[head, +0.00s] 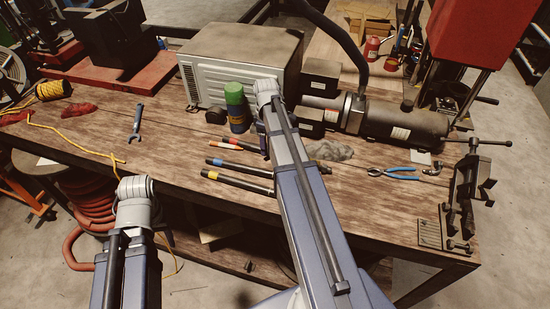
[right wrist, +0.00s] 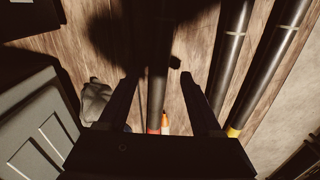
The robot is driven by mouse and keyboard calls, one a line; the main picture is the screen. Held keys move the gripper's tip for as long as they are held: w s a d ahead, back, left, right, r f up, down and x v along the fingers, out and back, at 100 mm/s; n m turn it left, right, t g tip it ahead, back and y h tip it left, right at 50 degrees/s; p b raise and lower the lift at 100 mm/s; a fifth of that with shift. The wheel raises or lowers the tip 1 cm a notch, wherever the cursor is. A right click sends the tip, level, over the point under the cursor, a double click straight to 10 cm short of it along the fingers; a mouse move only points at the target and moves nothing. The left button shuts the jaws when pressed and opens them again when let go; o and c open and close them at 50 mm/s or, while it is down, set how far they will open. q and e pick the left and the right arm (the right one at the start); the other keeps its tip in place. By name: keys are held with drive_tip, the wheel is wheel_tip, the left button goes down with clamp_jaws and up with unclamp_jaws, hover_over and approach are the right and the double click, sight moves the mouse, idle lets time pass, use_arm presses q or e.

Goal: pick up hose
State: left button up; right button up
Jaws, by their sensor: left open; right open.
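Three dark hoses lie side by side on the wooden bench: a red-banded hose (head: 230,141), a blue-banded hose (head: 236,168) and a yellow-banded hose (head: 236,181). My right arm crosses in front of their right ends in the head view and hides its gripper there. In the right wrist view my right gripper (right wrist: 158,76) is open, its fingers on either side of the red-banded hose (right wrist: 157,95). Contact cannot be judged. The yellow-banded hose (right wrist: 262,85) lies to the right there. My left arm is low at the left in the head view; its gripper is hidden.
A microwave-like box (head: 240,60) and a green-topped stack of cans (head: 236,108) stand behind the hoses. A grey rag (head: 330,150), blue-handled pliers (head: 395,173) and a vise (head: 468,190) are to the right. A blue wrench (head: 137,122) lies on clear bench at left.

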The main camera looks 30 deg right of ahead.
wheel_tip(320, 180, down, 3)
drive_tip(key=shift+r+b, duration=0.15)
drive_tip(key=shift+b, duration=0.7)
use_arm(q)
wheel_tip(320, 180, down, 3)
drive_tip(key=shift+r, duration=0.2)
use_arm(e)
drive_tip(key=shift+r, duration=0.1)
drive_tip(key=shift+c, duration=0.3)
clamp_jaws()
